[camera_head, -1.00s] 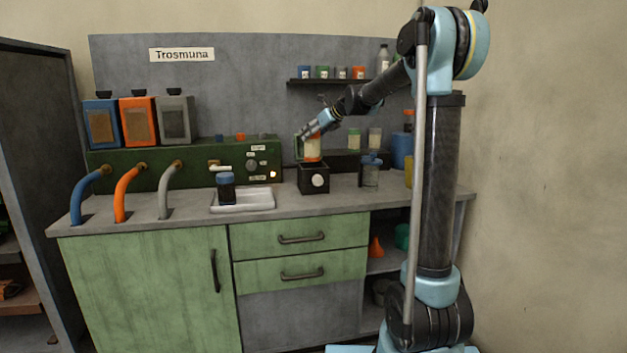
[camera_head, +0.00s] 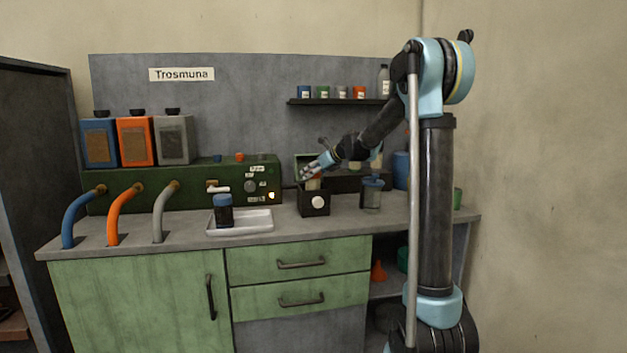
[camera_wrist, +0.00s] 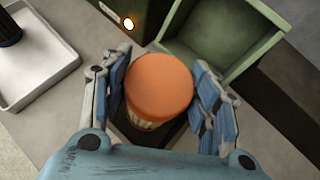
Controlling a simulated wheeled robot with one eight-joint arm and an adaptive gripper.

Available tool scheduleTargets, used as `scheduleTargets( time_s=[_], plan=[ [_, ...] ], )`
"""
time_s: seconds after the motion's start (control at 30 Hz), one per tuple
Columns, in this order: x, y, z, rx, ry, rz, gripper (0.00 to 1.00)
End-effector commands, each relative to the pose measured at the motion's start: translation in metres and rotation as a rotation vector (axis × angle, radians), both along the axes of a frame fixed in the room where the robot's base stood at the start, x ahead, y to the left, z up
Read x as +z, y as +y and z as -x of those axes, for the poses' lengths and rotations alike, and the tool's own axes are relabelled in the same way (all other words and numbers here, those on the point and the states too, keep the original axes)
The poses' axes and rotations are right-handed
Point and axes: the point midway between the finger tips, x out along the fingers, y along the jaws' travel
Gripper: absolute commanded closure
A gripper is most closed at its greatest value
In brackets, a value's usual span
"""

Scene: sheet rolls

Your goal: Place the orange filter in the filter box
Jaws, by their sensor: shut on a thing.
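The orange filter, a pale cylinder with an orange top (camera_wrist: 158,85), is between my gripper's fingers (camera_wrist: 165,95). In the head view its pale body (camera_head: 313,184) shows just below my gripper (camera_head: 310,172). My gripper is shut on it. Right below is a small black open box (camera_head: 314,204) with a white round knob; its dark walls show under the filter in the wrist view (camera_wrist: 150,136). The filter's lower end is hidden, at or inside the box's opening. A green open-topped box (camera_wrist: 222,35) stands just behind. No label shows which is the filter box.
A white tray (camera_head: 262,222) with a dark blue-capped jar (camera_head: 223,212) lies to the left. A blue-lidded jar (camera_head: 371,194) stands close on the right. The green control panel (camera_head: 140,190) with a lit lamp is behind left. Bare counter (camera_head: 285,237) lies in front.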

Motion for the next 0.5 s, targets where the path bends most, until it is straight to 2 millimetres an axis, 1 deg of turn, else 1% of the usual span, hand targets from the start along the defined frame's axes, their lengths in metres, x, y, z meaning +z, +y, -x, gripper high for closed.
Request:
scheduleTargets(
  time_s=[0.03,0.13,0.43,0.47,0.5],
  plan=[
    [-0.007,0.000,0.000,0.000,0.000,0.000,0.93],
    [-0.015,0.000,0.000,0.000,0.000,0.000,0.93],
    [-0.017,0.000,0.000,0.000,0.000,0.000,0.93],
    [-0.018,0.000,0.000,0.000,0.000,0.000,0.43],
    [-0.017,0.000,0.000,0.000,0.000,0.000,0.33]
  ],
)
